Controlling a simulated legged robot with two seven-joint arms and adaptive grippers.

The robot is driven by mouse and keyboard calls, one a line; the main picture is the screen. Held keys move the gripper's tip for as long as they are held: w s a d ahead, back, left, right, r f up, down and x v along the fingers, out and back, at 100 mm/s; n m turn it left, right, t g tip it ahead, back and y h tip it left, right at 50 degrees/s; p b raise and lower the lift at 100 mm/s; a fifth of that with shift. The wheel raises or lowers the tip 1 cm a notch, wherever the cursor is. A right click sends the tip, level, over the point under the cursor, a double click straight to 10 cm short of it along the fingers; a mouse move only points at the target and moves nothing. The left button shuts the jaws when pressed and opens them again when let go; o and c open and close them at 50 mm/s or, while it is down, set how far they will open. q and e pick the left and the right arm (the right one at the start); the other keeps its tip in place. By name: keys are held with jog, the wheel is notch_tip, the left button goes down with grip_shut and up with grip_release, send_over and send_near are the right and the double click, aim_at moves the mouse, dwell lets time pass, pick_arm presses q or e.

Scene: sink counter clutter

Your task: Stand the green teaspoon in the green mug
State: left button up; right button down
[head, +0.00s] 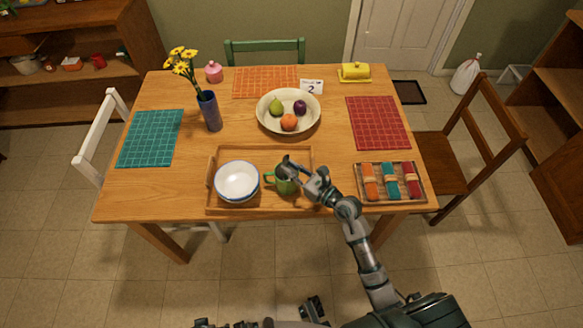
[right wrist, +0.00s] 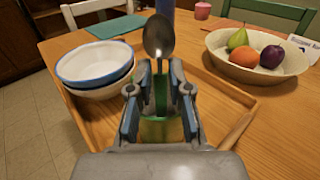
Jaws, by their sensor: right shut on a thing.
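The green mug (head: 284,187) stands on the wooden tray, its handle pointing left in the head view. My right gripper (head: 296,170) is just above the mug and shut on the green teaspoon (right wrist: 158,37). In the right wrist view the spoon is upright, its metal bowl on top and its green handle running down between the fingers (right wrist: 160,98). The green mug (right wrist: 161,130) shows below and behind the fingers there. The handle's lower end is hidden, so I cannot tell whether it is inside the mug. What looks like my left gripper (head: 312,308) is low at the bottom edge, its fingers unclear.
White blue-rimmed bowls (head: 237,182) sit on the tray (head: 262,204) left of the mug. A fruit bowl (head: 272,122) and a blue vase (head: 210,112) with yellow flowers stand behind. A tray of rolled cloths (head: 392,198) is at right.

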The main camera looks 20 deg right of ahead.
jog(key=c, duration=1)
grip_release()
jog(key=v, duration=1.2)
jog(key=shift+w, duration=0.1)
